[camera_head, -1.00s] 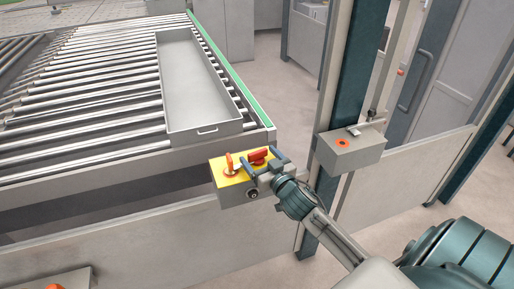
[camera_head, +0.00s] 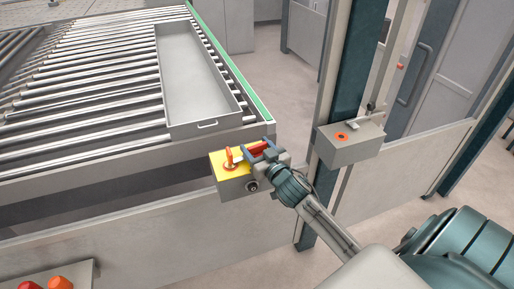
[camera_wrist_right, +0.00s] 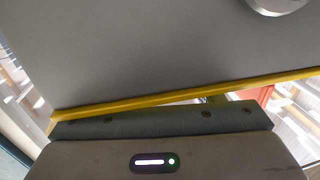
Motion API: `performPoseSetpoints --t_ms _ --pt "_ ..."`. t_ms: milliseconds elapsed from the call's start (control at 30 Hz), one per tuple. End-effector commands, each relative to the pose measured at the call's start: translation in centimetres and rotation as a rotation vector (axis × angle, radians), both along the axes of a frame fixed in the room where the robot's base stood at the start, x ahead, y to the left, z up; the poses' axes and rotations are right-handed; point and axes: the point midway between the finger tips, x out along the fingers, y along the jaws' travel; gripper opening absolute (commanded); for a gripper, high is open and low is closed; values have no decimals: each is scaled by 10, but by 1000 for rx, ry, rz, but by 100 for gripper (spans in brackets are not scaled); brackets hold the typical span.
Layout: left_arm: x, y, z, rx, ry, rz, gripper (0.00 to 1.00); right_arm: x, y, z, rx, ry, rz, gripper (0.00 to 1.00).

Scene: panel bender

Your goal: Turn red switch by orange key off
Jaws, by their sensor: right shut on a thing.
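A control box with a yellow top (camera_head: 221,171) sits at the conveyor's near right corner. An orange key (camera_head: 229,158) stands upright on its left part. The red switch (camera_head: 257,147) is on the right part, partly hidden by my right gripper (camera_head: 258,153), which is shut on it. In the right wrist view, the box's grey side (camera_wrist_right: 150,60) and its yellow top edge fill most of the picture, and a bit of red (camera_wrist_right: 264,95) shows beside the finger. My left gripper is not in view.
A roller conveyor (camera_head: 80,95) with a long grey tray (camera_head: 199,126) lies behind the box. A grey box with an orange ring (camera_head: 350,150) is mounted on the post to the right. Red and orange buttons (camera_head: 60,283) show at the lower left.

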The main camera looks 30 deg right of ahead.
Motion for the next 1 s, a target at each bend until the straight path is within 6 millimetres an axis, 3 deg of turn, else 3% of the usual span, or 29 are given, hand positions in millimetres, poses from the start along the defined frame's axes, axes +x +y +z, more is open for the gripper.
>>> performPoseSetpoints --t_ms 700,1000 --pt "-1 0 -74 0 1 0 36 1 0 -4 7 -5 -399 19" --pt "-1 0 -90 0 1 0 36 0 0 -1 4 -1 -507 19"
